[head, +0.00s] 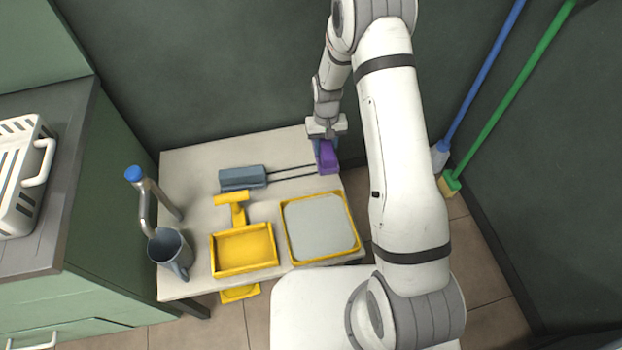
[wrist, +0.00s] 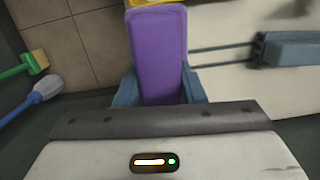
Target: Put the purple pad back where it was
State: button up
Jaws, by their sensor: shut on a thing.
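The purple pad (head: 327,157) is at the far right corner of the white table in the head view. In the wrist view the purple pad (wrist: 158,50) stretches away from between the blue-grey fingers of my gripper (wrist: 160,92). My gripper (head: 325,140) is shut on the pad's near end. In the head view the pad hangs at the table's right back edge; I cannot tell whether it touches the table.
On the table (head: 190,210) lie a blue-grey block with two rods (head: 242,178), a yellow tray (head: 245,250), a yellow-rimmed grey plate (head: 320,228) and a grey mug (head: 170,250) under a tap (head: 145,205). Blue (head: 480,80) and green (head: 510,95) broom handles lean at right.

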jog(key=w+a+b, duration=0.3)
jog(key=a+b, duration=0.2)
jog(key=shift+n, duration=0.4)
jog(key=f+b, duration=0.1)
jog(key=f, duration=0.9)
jog(key=shift+w+f+b, duration=0.1)
jog(key=shift+w+b, duration=0.1)
jog(key=shift+b, duration=0.15)
jog(key=shift+f, duration=0.35)
jog(key=o, duration=1)
jog(key=shift+c, duration=0.2)
